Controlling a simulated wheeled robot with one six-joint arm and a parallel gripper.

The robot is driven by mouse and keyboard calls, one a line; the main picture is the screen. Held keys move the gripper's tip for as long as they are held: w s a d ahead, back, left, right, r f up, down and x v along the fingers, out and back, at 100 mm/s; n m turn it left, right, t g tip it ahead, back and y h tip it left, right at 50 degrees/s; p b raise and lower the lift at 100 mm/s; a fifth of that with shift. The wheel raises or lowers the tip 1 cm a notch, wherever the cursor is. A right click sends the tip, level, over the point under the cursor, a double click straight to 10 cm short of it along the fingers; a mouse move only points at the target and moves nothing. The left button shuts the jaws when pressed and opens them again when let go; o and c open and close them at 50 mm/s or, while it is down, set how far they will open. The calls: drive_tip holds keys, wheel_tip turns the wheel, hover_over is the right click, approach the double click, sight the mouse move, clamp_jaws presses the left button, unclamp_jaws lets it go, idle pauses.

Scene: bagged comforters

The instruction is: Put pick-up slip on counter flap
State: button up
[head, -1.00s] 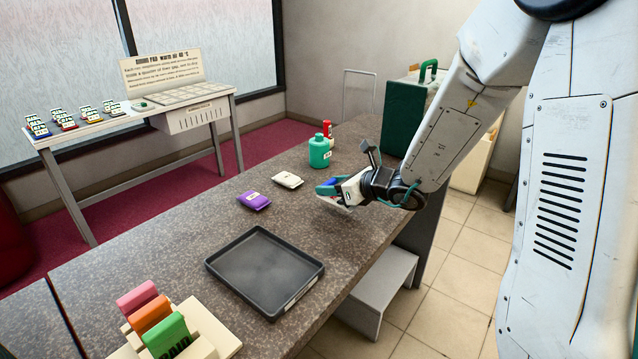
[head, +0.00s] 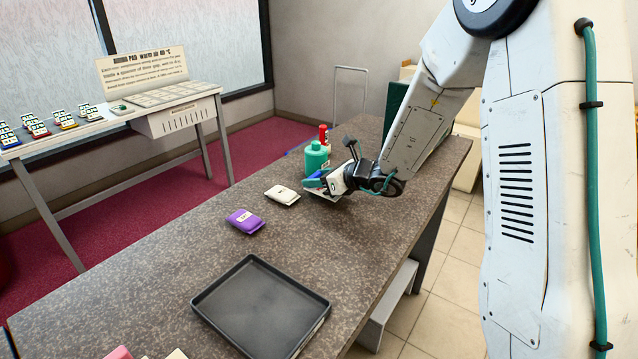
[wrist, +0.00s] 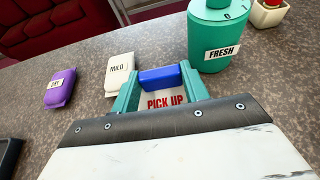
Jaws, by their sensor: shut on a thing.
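The pick-up slip (wrist: 165,101) is a white piece with red "PICK UP" lettering and a blue block at its top. My gripper (wrist: 158,82) is shut on it, with a teal finger on each side of the blue block. In the head view my gripper (head: 316,184) is low over the speckled counter (head: 300,245), just in front of the green bottle. Whether the slip touches the counter I cannot tell. I cannot clearly pick out the counter flap; a seam showed at the near left earlier.
The green "FRESH" bottle (head: 314,158) and a red-topped container (head: 323,135) stand close behind my gripper. A white "MILD" packet (head: 282,195) and a purple packet (head: 245,221) lie to the left. A dark tray (head: 260,306) lies nearer. Counter between them is clear.

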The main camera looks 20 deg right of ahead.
drive_tip(key=shift+a+f, duration=0.2)
drive_tip(key=shift+f, duration=0.95)
drive_tip(key=shift+f, duration=0.15)
drive_tip(key=o, duration=0.7)
drive_tip(key=shift+d, duration=0.1)
